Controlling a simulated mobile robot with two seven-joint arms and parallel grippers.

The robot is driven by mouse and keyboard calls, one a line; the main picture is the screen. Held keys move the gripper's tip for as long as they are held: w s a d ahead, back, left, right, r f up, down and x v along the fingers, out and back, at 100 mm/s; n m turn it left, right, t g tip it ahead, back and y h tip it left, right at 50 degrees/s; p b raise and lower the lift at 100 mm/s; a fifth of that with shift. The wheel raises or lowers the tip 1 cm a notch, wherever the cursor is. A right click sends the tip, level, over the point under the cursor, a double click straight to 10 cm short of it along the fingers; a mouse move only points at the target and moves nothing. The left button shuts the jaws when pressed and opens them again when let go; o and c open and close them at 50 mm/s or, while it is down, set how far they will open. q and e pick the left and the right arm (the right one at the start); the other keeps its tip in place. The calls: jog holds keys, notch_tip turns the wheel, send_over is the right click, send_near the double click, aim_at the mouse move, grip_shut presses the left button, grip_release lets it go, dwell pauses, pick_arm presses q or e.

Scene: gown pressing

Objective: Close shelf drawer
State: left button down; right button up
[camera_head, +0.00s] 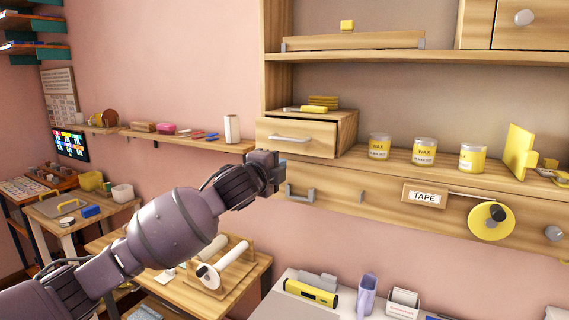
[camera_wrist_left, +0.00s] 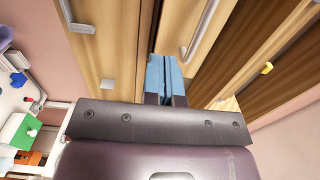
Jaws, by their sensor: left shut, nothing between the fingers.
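The wooden shelf drawer (camera_head: 290,138) has a silver bar handle and sits on the left end of the shelf. Its front stands forward of the shelf's face, with its right side showing. How far it is pulled out is hard to tell. My left gripper (camera_head: 279,172) is just below the drawer front, near its lower left part. In the left wrist view its blue fingertips (camera_wrist_left: 166,78) are shut together and empty, pointing toward wooden panels with a silver handle (camera_wrist_left: 197,30). Whether the fingertips touch wood is unclear. My right gripper is not in view.
A tape roll (camera_head: 491,221) hangs at right.

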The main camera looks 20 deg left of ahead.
pick_arm(q)
jog(key=s, duration=0.6)
jog(key=a+f+n+y+b, duration=0.2)
jog(key=a, duration=0.7)
jog(key=m+h+p, duration=0.2)
send_near(263, 147)
jog(key=w, duration=0.6)
jog(key=shift+w+d, duration=0.1)
jog(key=shift+d, duration=0.2)
jog(key=shift+w+f, duration=0.1)
jog(key=shift+w, duration=0.6)
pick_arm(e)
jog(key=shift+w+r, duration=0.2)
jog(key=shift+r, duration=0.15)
